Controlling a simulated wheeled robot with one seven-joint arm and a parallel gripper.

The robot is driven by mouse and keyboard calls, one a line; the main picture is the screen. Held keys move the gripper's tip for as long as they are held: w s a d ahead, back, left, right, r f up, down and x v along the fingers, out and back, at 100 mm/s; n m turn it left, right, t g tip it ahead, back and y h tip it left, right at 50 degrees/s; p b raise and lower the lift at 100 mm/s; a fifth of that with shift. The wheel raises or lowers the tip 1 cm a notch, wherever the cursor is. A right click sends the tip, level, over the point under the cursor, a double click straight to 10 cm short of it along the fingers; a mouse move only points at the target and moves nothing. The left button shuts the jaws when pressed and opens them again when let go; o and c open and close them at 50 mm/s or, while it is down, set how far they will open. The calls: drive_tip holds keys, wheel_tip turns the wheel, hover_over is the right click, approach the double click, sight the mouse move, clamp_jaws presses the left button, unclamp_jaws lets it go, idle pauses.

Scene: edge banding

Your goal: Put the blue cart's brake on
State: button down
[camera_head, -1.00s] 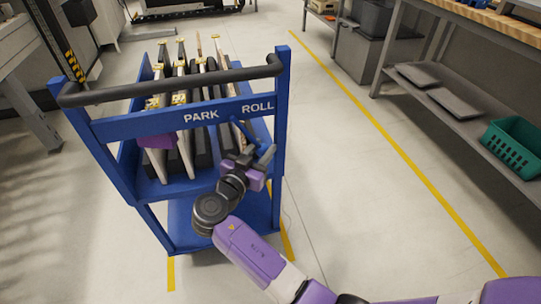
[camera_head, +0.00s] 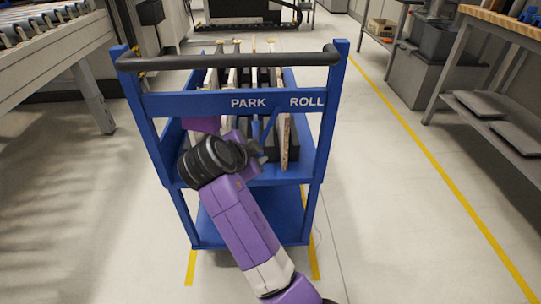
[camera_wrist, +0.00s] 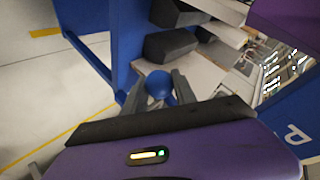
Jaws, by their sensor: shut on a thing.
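The blue cart (camera_head: 222,104) stands upright in front of me, with a dark push handle (camera_head: 230,62) and a front panel marked PARK on the left and ROLL on the right. My gripper (camera_head: 258,150) is below the panel, under the PARK side. In the wrist view, a round blue knob (camera_wrist: 159,84) sits between the two dark fingertips of my gripper (camera_wrist: 159,90), which is shut on it. My arm hides part of the cart's front.
Several upright panels (camera_head: 284,118) stand in the cart. A roller conveyor (camera_head: 45,45) is at left, and a workbench with a shelf (camera_head: 505,125) at right. Floor right of the cart is clear, crossed by a yellow line (camera_head: 425,165).

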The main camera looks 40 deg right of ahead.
drive_tip(key=shift+w+a+r+m+t+y, duration=0.25)
drive_tip(key=shift+w+a+r+m+y, duration=0.1)
drive_tip(key=shift+w+a+r+y, duration=0.25)
drive_tip(key=shift+w+a+r+m+t+y, duration=0.25)
drive_tip(key=shift+w+a+r+m+y, duration=0.1)
drive_tip(key=shift+a, duration=0.35)
drive_tip(key=c, duration=1)
unclamp_jaws()
drive_tip(key=p+v, duration=0.2)
drive_tip(key=v, duration=0.6)
drive_tip(key=shift+f, duration=0.1)
